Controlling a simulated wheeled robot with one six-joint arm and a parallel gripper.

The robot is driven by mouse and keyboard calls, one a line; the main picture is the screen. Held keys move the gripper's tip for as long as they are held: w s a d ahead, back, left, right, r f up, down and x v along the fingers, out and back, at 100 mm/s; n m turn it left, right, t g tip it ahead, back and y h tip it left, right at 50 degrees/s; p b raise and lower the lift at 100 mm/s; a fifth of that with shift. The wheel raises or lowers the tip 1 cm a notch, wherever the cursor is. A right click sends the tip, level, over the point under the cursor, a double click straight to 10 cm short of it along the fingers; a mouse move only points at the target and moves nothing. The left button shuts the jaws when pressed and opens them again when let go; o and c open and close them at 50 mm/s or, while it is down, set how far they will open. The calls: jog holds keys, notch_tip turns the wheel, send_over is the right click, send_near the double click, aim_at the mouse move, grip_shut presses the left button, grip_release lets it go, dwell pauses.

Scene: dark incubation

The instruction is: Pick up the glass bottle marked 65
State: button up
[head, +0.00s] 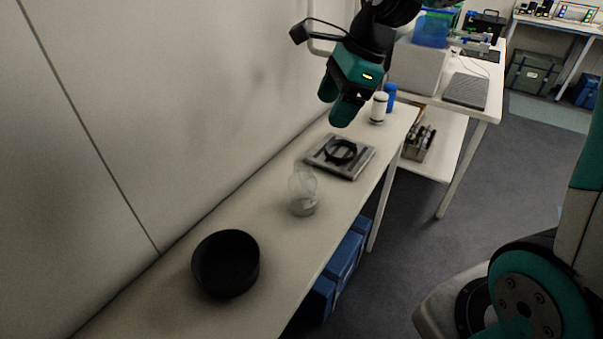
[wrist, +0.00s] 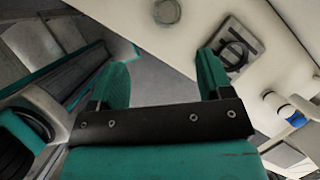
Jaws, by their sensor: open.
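A clear glass bottle (head: 303,203) stands upright on the long white bench, with a pale patch low on its side; I cannot read any number on it. In the wrist view a round, greyish thing that looks like this bottle (wrist: 167,11) shows from above at the top edge. My gripper (head: 337,103) is open and empty, raised above the bench beyond the bottle, well apart from it. In the wrist view its two teal fingers (wrist: 163,70) are spread, with only floor and bench behind them.
A black round bowl (head: 226,285) stands nearer on the bench. A grey square plate with a black ring (head: 361,158) lies beyond the bottle. A wall runs along the left.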

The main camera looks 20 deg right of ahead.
aim_at(305, 164)
jog(key=w+a+f+m+p, duration=0.1)
jog(key=f, duration=0.2)
jog(key=w+a+f+p, duration=0.1)
jog(key=f, duration=0.3)
jog(key=w+f+m+p, duration=0.1)
jog(key=f, duration=0.2)
jog(key=shift+w+a+f+m, duration=0.25)
jog(key=shift+a+f+m, duration=0.05)
jog(key=shift+a+f, duration=0.1)
jog(key=p+x, duration=0.1)
jog(key=x, duration=0.1)
jog(key=p+x, duration=0.1)
jog(key=x, duration=0.1)
jog(key=shift+s+d, duration=0.1)
jog(key=shift+s, duration=0.3)
jog(key=shift+w+f, duration=0.15)
jog(key=shift+f, duration=0.45)
grip_shut()
jog(key=shift+r, duration=0.15)
